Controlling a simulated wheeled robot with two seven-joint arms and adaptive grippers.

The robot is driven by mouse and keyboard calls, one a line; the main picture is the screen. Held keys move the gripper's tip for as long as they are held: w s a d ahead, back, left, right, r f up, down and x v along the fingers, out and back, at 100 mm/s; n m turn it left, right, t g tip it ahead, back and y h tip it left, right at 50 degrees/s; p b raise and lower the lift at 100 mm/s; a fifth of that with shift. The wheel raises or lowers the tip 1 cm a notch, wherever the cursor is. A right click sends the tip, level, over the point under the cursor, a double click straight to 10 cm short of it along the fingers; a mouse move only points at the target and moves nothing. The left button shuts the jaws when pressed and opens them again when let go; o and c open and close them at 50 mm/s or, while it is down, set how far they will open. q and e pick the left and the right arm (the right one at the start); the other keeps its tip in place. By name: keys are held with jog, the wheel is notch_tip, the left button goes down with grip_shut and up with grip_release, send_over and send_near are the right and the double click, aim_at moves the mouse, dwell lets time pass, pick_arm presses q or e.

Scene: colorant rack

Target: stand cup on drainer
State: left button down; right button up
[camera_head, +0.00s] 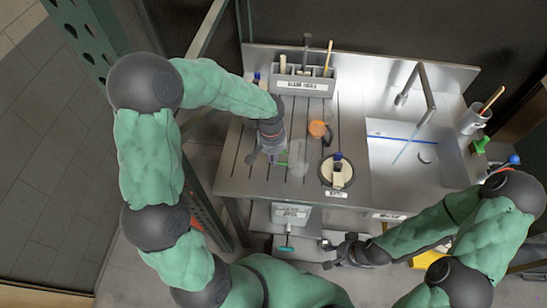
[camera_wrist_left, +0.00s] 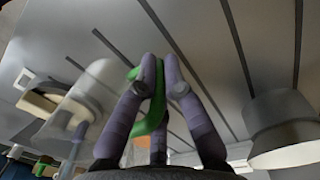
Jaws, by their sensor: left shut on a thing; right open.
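The clear cup (camera_head: 299,157) with a green handle (camera_head: 282,157) is over the grooved drainer (camera_head: 243,158), left of the sink. My left gripper (camera_head: 266,156) is shut on the green handle, at the cup's left side. In the left wrist view, the handle (camera_wrist_left: 150,110) is between the fingers and the see-through cup body (camera_wrist_left: 85,95) is to their left. I cannot tell whether the cup's base touches the drainer. My right gripper (camera_head: 334,252) is open and empty, low in front of the counter.
A grey rack (camera_head: 315,85) stands behind. The sink (camera_head: 400,165) and tap (camera_head: 425,80) are right. A grey cylinder (camera_wrist_left: 285,135) shows in the wrist view.

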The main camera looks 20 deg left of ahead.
pick_arm(q)
jog(key=shift+f, duration=0.1)
jog(key=c, duration=1.3)
grip_release()
jog(key=shift+c, duration=0.2)
jog(key=shift+r, duration=0.3)
notch_tip(320, 180, up, 12)
jog(key=p, duration=0.3)
jog(key=shift+a, duration=0.25)
jog(key=shift+f, duration=0.15)
